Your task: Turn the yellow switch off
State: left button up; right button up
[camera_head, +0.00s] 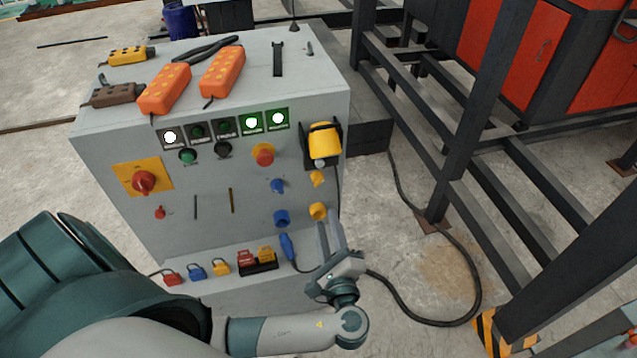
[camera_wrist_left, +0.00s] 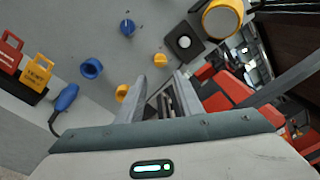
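The yellow switch (camera_head: 317,178) is a small knob on the right side of the grey cabinet's front panel, below a large yellow-capped device (camera_head: 323,142). The switch also shows in the left wrist view (camera_wrist_left: 160,59), just beyond the fingertips. A yellow socket (camera_head: 318,211) sits below it. My left gripper (camera_head: 329,222) is open and empty, in front of the panel's lower right edge, with its fingers pointing up. It is below the switch in the head view and apart from it. In the left wrist view, its two fingers (camera_wrist_left: 160,82) stand apart. My right gripper is not in view.
A blue switch (camera_head: 278,186) and blue socket (camera_head: 281,218) are left of the yellow ones. A blue plug (camera_head: 287,246) and several padlocks (camera_head: 221,267) lie on the lower ledge. A dark steel frame (camera_head: 470,160) stands at the right; a black cable (camera_head: 440,321) lies on the floor.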

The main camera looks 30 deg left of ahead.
aim_at(318, 184)
pick_arm(q)
jog(key=p+x, duration=0.4)
jog(key=x, duration=0.7)
jog(key=shift+w+a+r, duration=0.1)
jog(key=shift+w+a, duration=0.05)
jog(key=shift+w, duration=0.1)
jog(key=shift+x, duration=0.8)
jog(key=c, duration=0.7)
jog(key=shift+f, duration=0.2)
jog(key=shift+c, duration=0.2)
